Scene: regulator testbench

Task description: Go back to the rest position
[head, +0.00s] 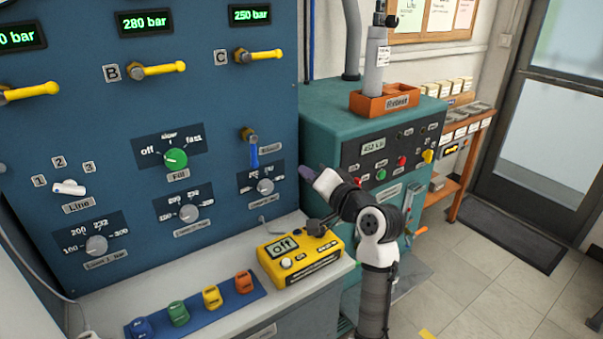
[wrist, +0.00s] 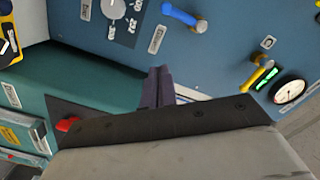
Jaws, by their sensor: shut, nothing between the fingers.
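My arm stands at the right of the bench in the head view, bent at a white and black elbow. In the wrist view my gripper (wrist: 158,88) shows as two dark purple fingers pressed together, with nothing between them. The fingers point toward the blue panel (wrist: 225,60) and look clear of it. In the head view the gripper tip is small and partly hidden by my own arm, near the right edge of the panel (head: 215,100).
A yellow meter reading "off" (head: 302,262) lies on the bench beside my arm. Colored blocks sit on a blue strip (head: 195,308). A teal cabinet (head: 330,110) bears an orange Retest tray (head: 384,103). Blue and yellow valve levers stick out from the panel.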

